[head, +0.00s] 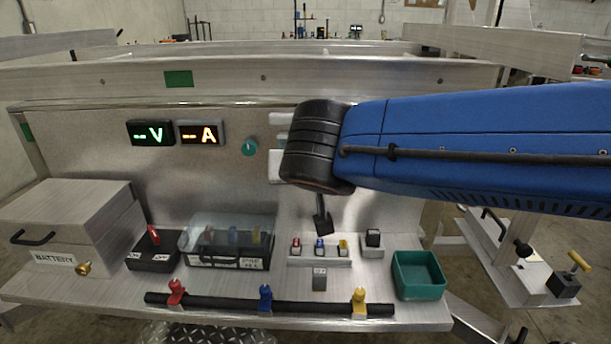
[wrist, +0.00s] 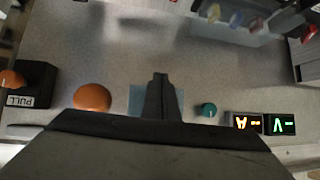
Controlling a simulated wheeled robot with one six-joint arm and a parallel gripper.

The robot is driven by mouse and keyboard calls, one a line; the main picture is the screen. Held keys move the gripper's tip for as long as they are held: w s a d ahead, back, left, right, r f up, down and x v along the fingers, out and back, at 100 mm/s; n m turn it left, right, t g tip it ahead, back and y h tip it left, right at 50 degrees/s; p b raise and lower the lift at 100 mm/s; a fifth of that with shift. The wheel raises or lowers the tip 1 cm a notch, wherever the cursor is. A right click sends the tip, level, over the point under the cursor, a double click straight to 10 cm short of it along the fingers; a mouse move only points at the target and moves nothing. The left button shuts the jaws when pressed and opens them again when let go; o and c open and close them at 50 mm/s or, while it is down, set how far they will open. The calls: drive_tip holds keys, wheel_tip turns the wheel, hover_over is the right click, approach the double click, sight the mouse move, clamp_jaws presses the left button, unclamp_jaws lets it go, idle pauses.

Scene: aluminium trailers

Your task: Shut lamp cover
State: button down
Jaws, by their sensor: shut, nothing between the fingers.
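An orange dome (wrist: 92,97), which looks like the lamp, is on the grey panel in the upside-down wrist view. A pale blue square plate (wrist: 176,101), perhaps the lamp cover, lies beside it, partly hidden behind my fingers. I cannot tell its angle or hinge side. In the head view my arm hides the dome. My gripper (wrist: 158,80) is shut and empty, in front of the pale blue plate in the wrist view.
A teal knob (head: 249,148) and lit V (head: 150,133) and A (head: 200,133) displays are on the panel. Below stand a battery box (head: 70,215), a clear-lidded box (head: 228,235), a switch row (head: 319,250) and a green bin (head: 418,275). A PULL block (wrist: 32,85) shows in the wrist view.

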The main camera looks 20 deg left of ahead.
drive_tip(key=v, duration=1.7)
drive_tip(key=a+r+m+h, duration=0.1)
drive_tip(key=a+r+h, duration=0.25)
drive_tip(key=r, duration=0.35)
drive_tip(key=s+a+f+x, duration=0.1)
drive_tip(key=x, duration=1.3)
drive_tip(key=shift+a+g, duration=0.25)
drive_tip(key=shift+g, duration=0.15)
drive_tip(key=shift+f+y, duration=0.15)
drive_tip(key=shift+y, duration=0.2)
wheel_tip(320, 180, down, 8)
drive_tip(key=w+t, duration=0.2)
drive_tip(key=t, duration=0.3)
drive_tip(key=shift+w+a+r+t+y, duration=0.2)
drive_tip(key=shift+w+a+t+y, duration=0.1)
drive_tip(key=shift+w+a+y, duration=0.1)
